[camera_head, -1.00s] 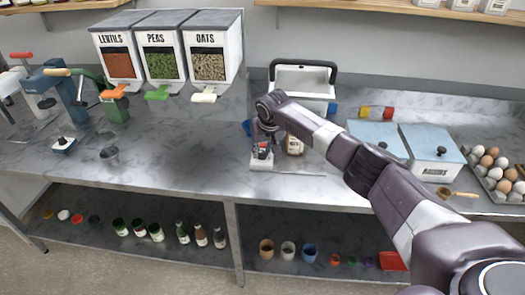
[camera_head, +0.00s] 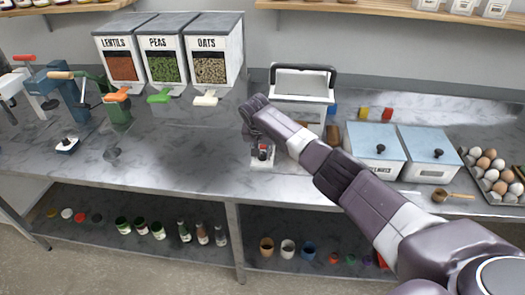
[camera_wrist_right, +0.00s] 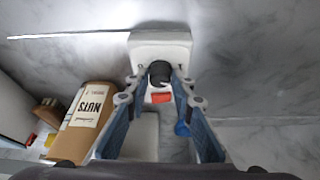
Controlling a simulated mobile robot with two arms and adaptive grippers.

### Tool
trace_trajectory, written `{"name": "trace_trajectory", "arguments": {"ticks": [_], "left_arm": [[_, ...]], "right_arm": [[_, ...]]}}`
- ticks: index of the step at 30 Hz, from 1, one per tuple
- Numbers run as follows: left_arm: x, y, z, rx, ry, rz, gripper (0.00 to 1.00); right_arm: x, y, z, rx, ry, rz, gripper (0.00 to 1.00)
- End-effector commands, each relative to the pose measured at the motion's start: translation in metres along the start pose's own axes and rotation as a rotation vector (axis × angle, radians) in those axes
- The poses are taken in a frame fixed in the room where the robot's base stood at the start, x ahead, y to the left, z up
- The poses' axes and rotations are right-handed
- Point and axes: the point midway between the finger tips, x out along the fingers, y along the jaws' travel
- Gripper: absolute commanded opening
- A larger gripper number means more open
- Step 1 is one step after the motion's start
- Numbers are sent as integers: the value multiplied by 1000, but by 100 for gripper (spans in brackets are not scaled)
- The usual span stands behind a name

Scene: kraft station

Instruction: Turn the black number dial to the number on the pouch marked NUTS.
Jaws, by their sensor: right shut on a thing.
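The black number dial (camera_wrist_right: 160,70) sits on a small white base (camera_wrist_right: 172,42) with a red part below the dial. The base also shows on the counter in the head view (camera_head: 262,163). My right gripper (camera_wrist_right: 159,82) is shut on the dial, with one blue-grey finger on each side of it. The brown pouch marked NUTS (camera_wrist_right: 88,110) stands to the left in the wrist view, apart from the fingers; I cannot read a number on it. In the head view my right arm covers most of the pouch's place. My left gripper is out of view.
Lentils, peas and oats dispensers (camera_head: 215,60) stand at the back left. A white bin with a black handle (camera_head: 300,85) stands behind my arm. Blue-lidded boxes (camera_head: 430,145) and an egg tray (camera_head: 490,180) are to the right. The counter left of the dial is mostly clear.

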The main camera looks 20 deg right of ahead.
Motion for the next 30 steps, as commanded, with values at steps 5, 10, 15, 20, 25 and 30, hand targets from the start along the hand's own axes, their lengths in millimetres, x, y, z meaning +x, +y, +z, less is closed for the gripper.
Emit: {"name": "trace_trajectory", "arguments": {"ticks": [5,10,15,20,25,30], "left_arm": [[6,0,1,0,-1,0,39],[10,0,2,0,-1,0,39],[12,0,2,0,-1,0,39],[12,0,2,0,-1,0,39],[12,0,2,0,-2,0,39],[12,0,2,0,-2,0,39]], "right_arm": [[1,-2,1,104,-1,42,0],[1,-2,1,172,-1,71,0],[0,-2,0,209,-1,87,0],[0,-2,0,221,-1,92,0],[0,-2,0,221,-1,92,0],[0,-2,0,221,-1,92,26]]}}
